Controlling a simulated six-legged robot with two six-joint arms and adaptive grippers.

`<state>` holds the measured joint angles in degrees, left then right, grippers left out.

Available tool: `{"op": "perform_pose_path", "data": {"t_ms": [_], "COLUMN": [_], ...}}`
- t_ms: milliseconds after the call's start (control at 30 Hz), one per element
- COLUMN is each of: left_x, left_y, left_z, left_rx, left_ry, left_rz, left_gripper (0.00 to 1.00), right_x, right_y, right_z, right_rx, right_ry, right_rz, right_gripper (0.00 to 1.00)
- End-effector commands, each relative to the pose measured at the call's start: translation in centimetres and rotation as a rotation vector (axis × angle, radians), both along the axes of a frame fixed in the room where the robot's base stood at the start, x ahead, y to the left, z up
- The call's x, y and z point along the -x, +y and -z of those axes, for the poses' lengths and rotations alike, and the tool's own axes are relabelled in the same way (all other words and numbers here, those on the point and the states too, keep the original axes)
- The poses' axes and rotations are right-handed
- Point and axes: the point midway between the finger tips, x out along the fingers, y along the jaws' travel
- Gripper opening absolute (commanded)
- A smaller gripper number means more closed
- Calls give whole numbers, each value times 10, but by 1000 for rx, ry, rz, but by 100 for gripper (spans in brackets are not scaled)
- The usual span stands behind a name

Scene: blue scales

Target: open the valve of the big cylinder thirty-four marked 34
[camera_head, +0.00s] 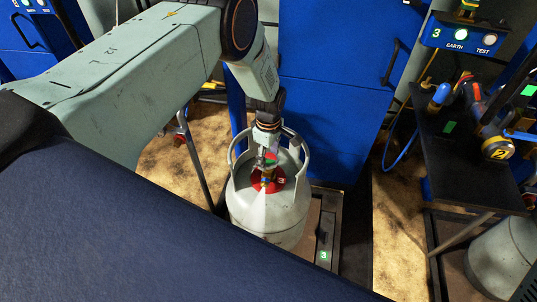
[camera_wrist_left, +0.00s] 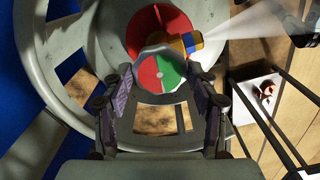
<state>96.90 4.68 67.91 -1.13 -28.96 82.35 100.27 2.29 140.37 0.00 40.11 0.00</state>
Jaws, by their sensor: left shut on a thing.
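A big pale grey cylinder (camera_head: 268,215) stands upright with a guard collar around its top. No 34 marking is readable on it. Its valve has a knob (camera_wrist_left: 161,74) with a red and green face, and a brass and blue fitting (camera_wrist_left: 191,43) beside it. A pale whitish cone (camera_wrist_left: 255,35) spreads from this fitting. My left gripper (camera_head: 267,153) reaches down inside the collar from above. In the left wrist view its two fingers (camera_wrist_left: 160,90) are shut on the knob from both sides. My right gripper is not in view.
The collar (camera_head: 233,160) rings my left gripper closely. A blue cabinet (camera_head: 335,80) stands behind the cylinder. A dark bench (camera_head: 465,185) with tools stands at the right, with another grey cylinder (camera_head: 500,260) below it. The cylinder stands on a platform marked 3 (camera_head: 323,255).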

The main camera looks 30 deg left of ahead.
Motion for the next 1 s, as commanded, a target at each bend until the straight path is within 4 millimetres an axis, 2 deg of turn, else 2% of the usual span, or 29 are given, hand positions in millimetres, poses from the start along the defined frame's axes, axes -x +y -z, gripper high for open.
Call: {"op": "perform_pose_path", "data": {"t_ms": [333, 367, 600, 1000], "left_x": [1, 1, 1, -1], "left_y": [0, 0, 0, 0], "left_z": [1, 1, 1, -5], "left_rx": [0, 0, 0, 0], "left_ry": [3, 3, 2, -1], "left_rz": [-1, -1, -1, 0], "left_gripper": [28, 62, 82, 82], "right_x": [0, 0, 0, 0], "right_y": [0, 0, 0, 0], "right_z": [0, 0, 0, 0], "right_rx": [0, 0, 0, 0], "right_ry": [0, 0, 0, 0], "right_rz": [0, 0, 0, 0], "right_gripper": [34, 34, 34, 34]}}
